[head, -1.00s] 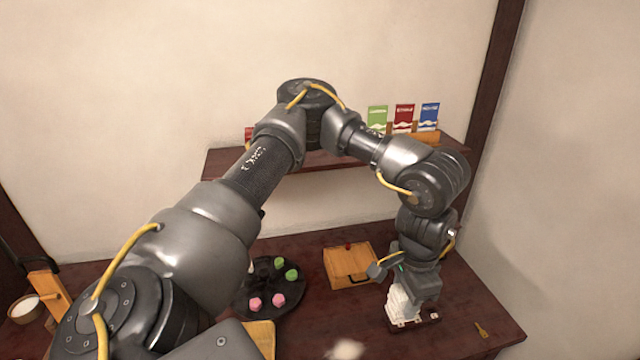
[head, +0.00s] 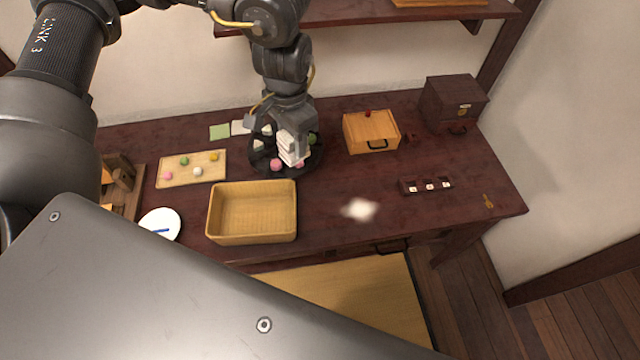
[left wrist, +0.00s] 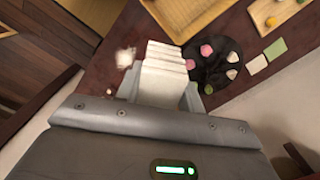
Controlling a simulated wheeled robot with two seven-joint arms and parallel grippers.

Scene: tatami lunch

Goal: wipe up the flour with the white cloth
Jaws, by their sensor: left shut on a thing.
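My left gripper (head: 290,125) is shut on the white cloth (head: 290,148), a thick folded stack. In the head view it covers part of the round black plate; its height above the plate is hard to judge. The flour (head: 360,209) is a small pale patch on the dark red table (head: 330,190), in front and to the right of the cloth, apart from it. In the left wrist view the cloth (left wrist: 160,75) sticks out from the jaws, with the flour (left wrist: 125,57) to its left. My right gripper is not in view.
The black plate (head: 262,165) holds coloured sweets. A woven basket (head: 252,238) stands left of the flour, a wooden box (head: 372,132) behind it, and a small dark rack (head: 426,187) to its right. Bare table surrounds the flour.

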